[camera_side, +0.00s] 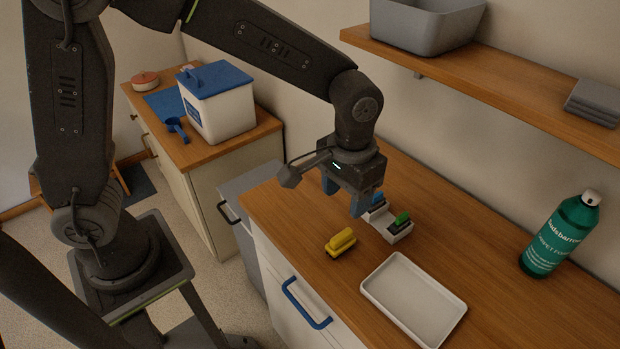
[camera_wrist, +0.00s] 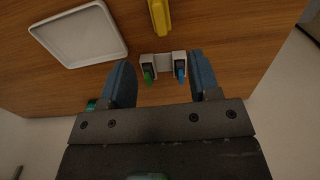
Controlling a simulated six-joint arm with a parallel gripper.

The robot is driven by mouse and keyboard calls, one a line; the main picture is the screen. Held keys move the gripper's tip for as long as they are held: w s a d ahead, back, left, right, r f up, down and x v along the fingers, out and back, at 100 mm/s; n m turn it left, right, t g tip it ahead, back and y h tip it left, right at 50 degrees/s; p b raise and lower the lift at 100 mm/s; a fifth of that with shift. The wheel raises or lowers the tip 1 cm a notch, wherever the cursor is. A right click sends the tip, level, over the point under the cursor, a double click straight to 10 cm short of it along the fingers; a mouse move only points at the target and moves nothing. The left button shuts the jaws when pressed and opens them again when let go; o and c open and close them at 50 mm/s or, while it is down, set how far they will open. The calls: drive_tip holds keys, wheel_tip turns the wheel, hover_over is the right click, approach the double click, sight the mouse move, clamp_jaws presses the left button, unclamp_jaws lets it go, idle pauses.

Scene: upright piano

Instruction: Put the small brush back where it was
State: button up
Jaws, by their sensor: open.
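A small yellow brush-like thing (camera_side: 341,243) lies on the wooden counter, apart from the holder; it also shows at the top of the wrist view (camera_wrist: 160,16). A white holder (camera_side: 397,236) stands behind and right of it, with a blue piece (camera_side: 378,198) and a green piece (camera_side: 402,218) in it. The wrist view shows the holder (camera_wrist: 164,62) with the green piece (camera_wrist: 148,77) left, the blue piece (camera_wrist: 180,71) right and a gap between. My gripper (camera_side: 345,197) is open and empty, pointing down above the counter near the holder.
A white tray (camera_side: 414,297) lies in front of the holder. A green bottle (camera_side: 562,235) stands at the right. A shelf (camera_side: 500,86) with a grey bin (camera_side: 425,25) and folded grey cloths (camera_side: 594,101) overhangs the back. Counter between tray and bottle is clear.

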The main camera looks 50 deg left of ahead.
drive_tip(key=s+a+r+t, duration=0.5)
drive_tip(key=s+a+r, duration=0.5)
drive_tip(key=s+a, duration=0.4)
drive_tip(key=shift+a+r+t, duration=0.15)
drive_tip(key=shift+a+t, duration=0.15)
drive_tip(key=shift+a, duration=0.15)
